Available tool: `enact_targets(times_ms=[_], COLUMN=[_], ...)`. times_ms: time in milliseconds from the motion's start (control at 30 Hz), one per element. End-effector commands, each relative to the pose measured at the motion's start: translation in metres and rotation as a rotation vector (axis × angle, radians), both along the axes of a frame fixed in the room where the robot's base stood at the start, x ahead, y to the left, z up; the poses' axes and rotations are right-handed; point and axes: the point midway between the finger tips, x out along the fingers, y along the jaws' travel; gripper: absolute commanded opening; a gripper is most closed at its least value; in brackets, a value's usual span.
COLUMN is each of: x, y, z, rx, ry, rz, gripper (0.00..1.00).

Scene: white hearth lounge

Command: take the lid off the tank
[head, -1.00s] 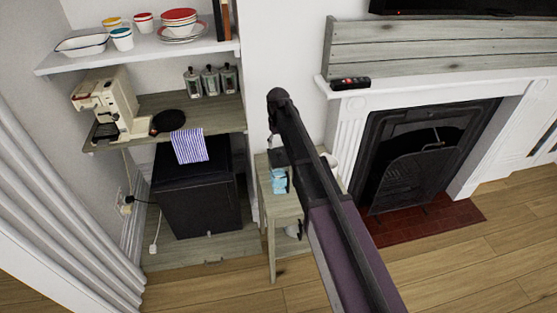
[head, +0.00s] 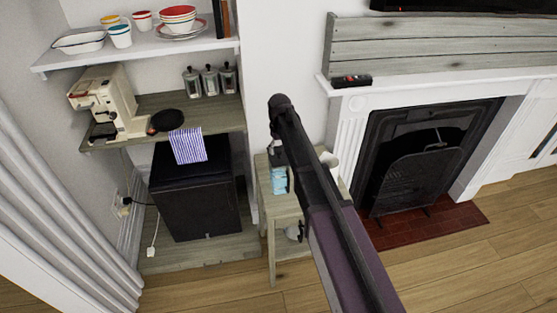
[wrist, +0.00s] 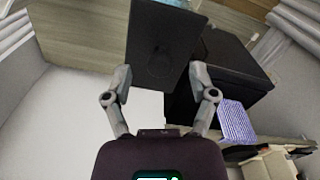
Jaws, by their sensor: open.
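The tank (head: 279,181) is a small light-blue container on a narrow wooden side table (head: 285,208), partly hidden by my arm in the head view. In the wrist view, a dark rectangular panel that looks like its lid (wrist: 160,40) lies ahead, with a faint round shape on it. A sliver of blue shows at the panel's far edge. My gripper (wrist: 160,74) is open, with one finger towards each side of the panel's near end. I cannot tell whether the fingers touch it. In the head view the gripper is mostly hidden behind my arm.
A black fridge (head: 195,205) stands left of the table, under a shelf (head: 150,105) with a coffee machine (head: 105,98) and striped cloth (head: 187,146). A white mug (head: 330,160) shows beside my arm. The fireplace (head: 425,155) is to the right. Wooden floor in front is clear.

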Motion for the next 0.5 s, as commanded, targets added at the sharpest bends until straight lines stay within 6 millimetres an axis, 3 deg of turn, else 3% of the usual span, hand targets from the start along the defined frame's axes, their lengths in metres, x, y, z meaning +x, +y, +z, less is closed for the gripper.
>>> enact_targets(times_ms=[200,500], x=[0.0,0.0], y=[0.0,0.0], z=[-0.017,-0.019], rx=[0.0,0.0], ry=[0.0,0.0], rz=[0.0,0.0], gripper=[0.74,0.74])
